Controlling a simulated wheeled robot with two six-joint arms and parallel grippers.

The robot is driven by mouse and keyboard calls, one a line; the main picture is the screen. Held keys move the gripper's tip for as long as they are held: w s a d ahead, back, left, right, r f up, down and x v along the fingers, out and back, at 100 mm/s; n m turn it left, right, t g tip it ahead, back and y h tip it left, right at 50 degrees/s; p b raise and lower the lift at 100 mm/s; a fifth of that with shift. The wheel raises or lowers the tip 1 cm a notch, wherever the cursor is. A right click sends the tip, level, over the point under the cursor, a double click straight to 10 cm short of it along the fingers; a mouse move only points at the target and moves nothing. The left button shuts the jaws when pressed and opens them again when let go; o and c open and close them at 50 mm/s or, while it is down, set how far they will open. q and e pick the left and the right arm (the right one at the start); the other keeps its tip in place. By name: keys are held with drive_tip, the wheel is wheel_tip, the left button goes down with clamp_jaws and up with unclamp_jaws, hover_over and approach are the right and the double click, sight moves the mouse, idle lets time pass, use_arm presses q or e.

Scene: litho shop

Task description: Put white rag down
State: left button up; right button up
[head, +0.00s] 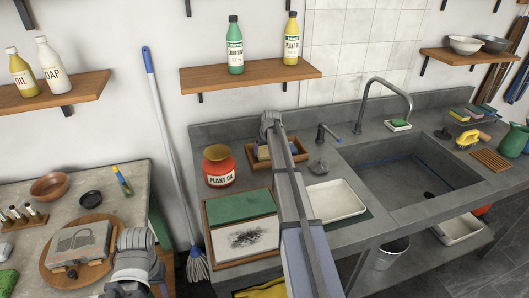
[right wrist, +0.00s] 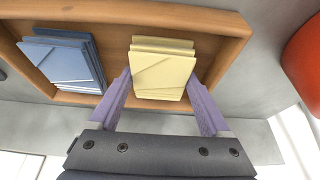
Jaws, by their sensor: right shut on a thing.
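The white rag (right wrist: 163,72), a pale cream folded stack, is in a wooden tray in the right wrist view. My right gripper (right wrist: 160,76) has a purple finger on each side of it and is shut on it. The wooden tray (right wrist: 235,52) holds the rag beside a blue folded stack (right wrist: 66,60). In the head view my right arm reaches over the counter to this tray and partly hides it; the fingertips are not clear there. My left gripper (head: 132,278) is at the lower left, near the round board, and its fingers cannot be made out.
A red plant oil jar (head: 219,168) stands left of the tray. A green and white inking panel (head: 242,224) and a white tray (head: 336,200) lie in front. The sink (head: 420,178) is to the right. A mop (head: 170,150) leans between the tables.

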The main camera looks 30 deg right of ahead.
drive_tip(key=o, duration=1)
drive_tip(key=p+v, duration=1.1)
drive_tip(key=v, duration=0.1)
drive_tip(key=shift+d, duration=0.1)
